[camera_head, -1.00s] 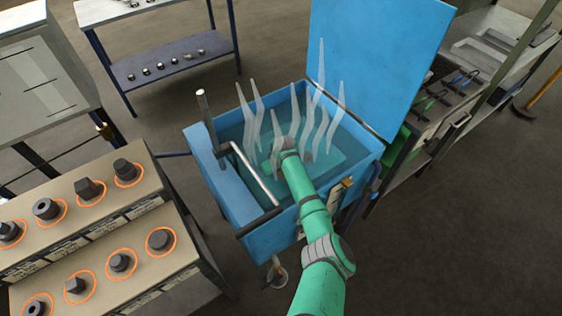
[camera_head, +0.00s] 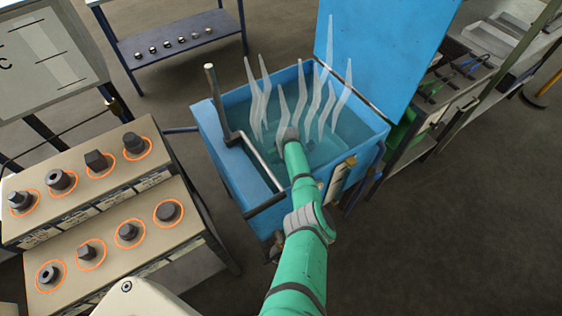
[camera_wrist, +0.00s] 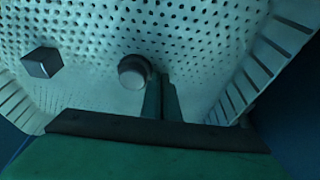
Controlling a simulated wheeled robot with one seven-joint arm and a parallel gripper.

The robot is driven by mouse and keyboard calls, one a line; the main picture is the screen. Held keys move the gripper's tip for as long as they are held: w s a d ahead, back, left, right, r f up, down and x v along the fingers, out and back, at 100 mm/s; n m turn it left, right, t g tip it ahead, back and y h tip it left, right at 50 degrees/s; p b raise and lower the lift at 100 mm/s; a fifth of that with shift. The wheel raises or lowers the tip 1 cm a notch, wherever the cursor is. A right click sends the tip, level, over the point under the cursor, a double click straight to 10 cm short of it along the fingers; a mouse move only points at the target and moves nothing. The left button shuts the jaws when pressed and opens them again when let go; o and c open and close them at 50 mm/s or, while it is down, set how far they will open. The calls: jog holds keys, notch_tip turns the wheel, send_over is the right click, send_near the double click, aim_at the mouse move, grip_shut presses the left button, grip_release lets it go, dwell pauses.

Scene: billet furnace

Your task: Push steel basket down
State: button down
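The steel basket (camera_wrist: 205,45) fills the wrist view, with a perforated floor and slotted sides. A dark cube-like part (camera_wrist: 42,62) and a round-topped part (camera_wrist: 133,72) lie in it. My gripper (camera_wrist: 162,84) points down at the basket floor beside the round part. Its two fingers are close together with nothing visible between them. Whether the fingertips touch the basket is unclear. In the head view my arm reaches into the blue tank (camera_head: 228,185), and the gripper and basket are hidden below the wrist and liquid.
Steam wisps (camera_head: 300,92) rise from the tank. An L-shaped metal handle (camera_head: 216,100) stands at its left side, and the raised blue lid (camera_head: 385,45) is behind. A stepped stand (camera_head: 75,215) with several dark parts is at left. Floor at right is clear.

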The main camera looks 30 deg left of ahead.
jog(key=shift+s+f, duration=0.4)
jog(key=shift+f, duration=0.15)
jog(key=shift+s+a, duration=0.1)
jog(key=shift+a, duration=0.05)
jog(key=shift+a+r, duration=0.1)
jog(key=shift+r, duration=0.3)
jog(key=r, duration=0.2)
jog(key=w+r, duration=0.1)
jog(key=r, duration=0.1)
jog(key=shift+r, duration=0.15)
jog(key=v, duration=1)
